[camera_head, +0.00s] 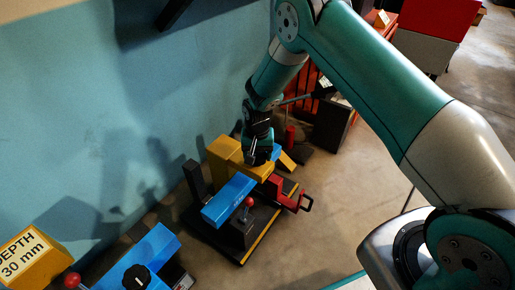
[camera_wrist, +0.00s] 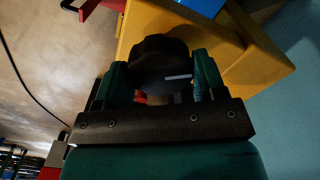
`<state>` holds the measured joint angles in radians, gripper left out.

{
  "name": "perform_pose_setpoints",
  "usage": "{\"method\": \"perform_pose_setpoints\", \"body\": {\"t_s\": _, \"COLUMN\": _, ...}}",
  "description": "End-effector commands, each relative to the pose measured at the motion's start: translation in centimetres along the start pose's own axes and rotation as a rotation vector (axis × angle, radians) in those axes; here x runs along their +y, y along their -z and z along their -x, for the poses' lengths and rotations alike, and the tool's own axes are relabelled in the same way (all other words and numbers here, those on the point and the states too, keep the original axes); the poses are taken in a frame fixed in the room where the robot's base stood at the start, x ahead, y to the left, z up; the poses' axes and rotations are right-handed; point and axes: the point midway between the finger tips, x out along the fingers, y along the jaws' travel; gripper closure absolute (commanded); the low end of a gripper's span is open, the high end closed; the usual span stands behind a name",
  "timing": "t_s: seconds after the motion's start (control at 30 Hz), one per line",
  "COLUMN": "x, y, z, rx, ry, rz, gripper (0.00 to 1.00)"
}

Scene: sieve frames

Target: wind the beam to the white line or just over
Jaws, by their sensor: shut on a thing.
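My gripper (camera_wrist: 160,85) is shut on a black knob (camera_wrist: 158,60) in the wrist view, one finger on each side of it. The knob has a short white mark on its face. Behind it are a yellow block (camera_wrist: 255,65) and a strip of blue. In the head view my gripper (camera_head: 252,157) points down at the top of the machine, beside its yellow block (camera_head: 224,152), and hides the knob. A blue beam (camera_head: 229,201) slopes down toward the front left from there. I cannot make out a white line on the beam.
A black post with a red ball (camera_head: 248,201) and a red handle (camera_head: 290,196) stand on the machine's dark base. A similar blue unit (camera_head: 150,250) and a yellow "DEPTH 30 mm" sign (camera_head: 35,255) are at lower left.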

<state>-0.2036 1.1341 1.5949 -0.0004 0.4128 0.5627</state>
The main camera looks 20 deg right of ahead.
Motion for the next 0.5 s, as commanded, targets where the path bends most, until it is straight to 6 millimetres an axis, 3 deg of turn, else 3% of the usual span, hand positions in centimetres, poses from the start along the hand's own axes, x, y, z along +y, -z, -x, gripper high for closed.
{"method": "perform_pose_setpoints", "body": {"t_s": 0.5, "x": 0.09, "y": 0.08, "z": 0.10, "rx": 0.002, "ry": -0.002, "rz": -0.253, "gripper": 0.59}}
